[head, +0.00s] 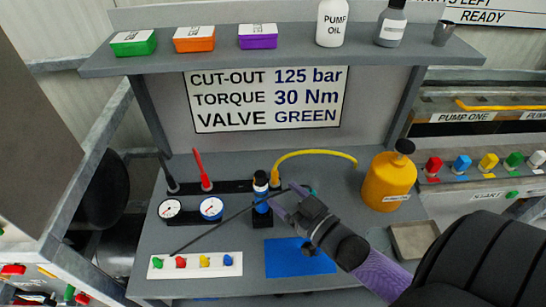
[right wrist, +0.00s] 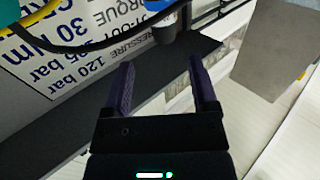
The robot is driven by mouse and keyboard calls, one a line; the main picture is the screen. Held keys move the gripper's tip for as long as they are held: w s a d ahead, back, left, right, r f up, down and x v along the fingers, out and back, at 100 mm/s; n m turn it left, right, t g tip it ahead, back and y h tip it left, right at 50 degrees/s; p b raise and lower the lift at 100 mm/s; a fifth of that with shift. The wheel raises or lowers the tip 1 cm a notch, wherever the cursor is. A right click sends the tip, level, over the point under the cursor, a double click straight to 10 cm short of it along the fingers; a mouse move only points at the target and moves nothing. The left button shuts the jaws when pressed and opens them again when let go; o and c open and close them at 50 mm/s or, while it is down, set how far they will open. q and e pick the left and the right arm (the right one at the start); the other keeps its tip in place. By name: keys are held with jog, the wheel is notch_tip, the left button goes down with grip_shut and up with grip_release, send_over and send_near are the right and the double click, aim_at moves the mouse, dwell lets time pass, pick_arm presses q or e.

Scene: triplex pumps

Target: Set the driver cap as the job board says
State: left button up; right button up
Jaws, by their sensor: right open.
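The job board (head: 265,99) reads cut-out 125 bar, torque 30 Nm and valve green. In the right wrist view the board (right wrist: 75,35) also shows a pressure line of 120 bar. My right gripper (head: 284,200) is open and empty, just right of this tool. In the right wrist view the jaws (right wrist: 161,66) point toward a blue and white cylinder (right wrist: 163,25), with a gap between. My left gripper is out of view.
Two gauges (head: 211,208), a red lever (head: 202,168), a yellow hose (head: 318,154) and a thin dark rod (head: 222,226) crowd the work area. A white strip with coloured knobs (head: 194,265), a blue mat (head: 290,262) and an orange jug (head: 388,182) stand around it.

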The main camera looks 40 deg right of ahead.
aim_at(255, 173)
jog(key=w, duration=0.3)
jog(key=w+a+b, duration=0.1)
jog(key=w, duration=0.5)
jog(key=shift+a+f+b, duration=0.1)
jog(key=shift+a+b, duration=0.25)
jog(key=shift+w, duration=0.3)
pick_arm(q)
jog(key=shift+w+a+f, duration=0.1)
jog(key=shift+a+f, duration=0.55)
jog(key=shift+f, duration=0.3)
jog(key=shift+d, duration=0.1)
pick_arm(e)
jog(key=c, duration=0.4)
grip_shut()
